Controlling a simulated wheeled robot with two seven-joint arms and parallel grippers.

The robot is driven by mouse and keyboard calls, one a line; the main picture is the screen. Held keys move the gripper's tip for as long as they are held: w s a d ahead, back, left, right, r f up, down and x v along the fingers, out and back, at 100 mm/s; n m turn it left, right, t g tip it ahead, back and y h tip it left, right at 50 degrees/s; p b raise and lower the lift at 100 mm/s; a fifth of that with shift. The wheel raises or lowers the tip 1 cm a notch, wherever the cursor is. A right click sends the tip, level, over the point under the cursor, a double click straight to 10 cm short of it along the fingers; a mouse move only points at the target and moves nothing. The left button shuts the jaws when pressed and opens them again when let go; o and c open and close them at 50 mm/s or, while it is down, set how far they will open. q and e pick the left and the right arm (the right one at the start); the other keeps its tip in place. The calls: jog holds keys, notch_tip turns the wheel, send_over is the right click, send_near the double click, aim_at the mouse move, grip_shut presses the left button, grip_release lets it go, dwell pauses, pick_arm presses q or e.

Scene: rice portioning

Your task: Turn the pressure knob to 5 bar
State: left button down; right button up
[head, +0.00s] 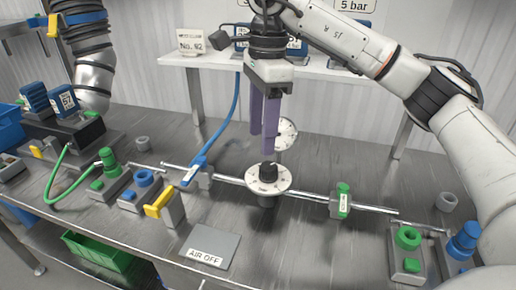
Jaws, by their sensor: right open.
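The pressure knob (268,172) is a black knob on a round white dial plate (284,181) with marks around it. It is mounted on the pipe at the middle of the table. My right gripper (264,145) points down with long purple fingers just above the knob. It is open, and the fingertips appear apart from the knob. A white pressure gauge (288,134) stands behind the fingers, partly hidden by them; its reading is too small to tell. A "5 bar" sign (354,5) hangs at the top right. My left gripper is not clearly in view.
A green-tagged fitting (343,199) sits on the pipe to the right. An "AIR OFF" plate (212,240) lies in front. A white shelf (335,74) runs behind.

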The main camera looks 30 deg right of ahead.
aim_at(269, 165)
jog(key=shift+h, duration=0.4)
jog(key=f, duration=0.3)
jog(key=d+f, duration=0.1)
jog(key=f, duration=0.1)
jog(key=d+f, duration=0.1)
jog(key=f, duration=0.2)
jog(key=shift+w+d+f, duration=0.1)
jog(key=shift+d+f, duration=0.05)
jog(key=shift+f, duration=0.2)
jog(key=c, duration=1.1)
jog(key=shift+o, duration=0.2)
jog(key=shift+m, duration=0.3)
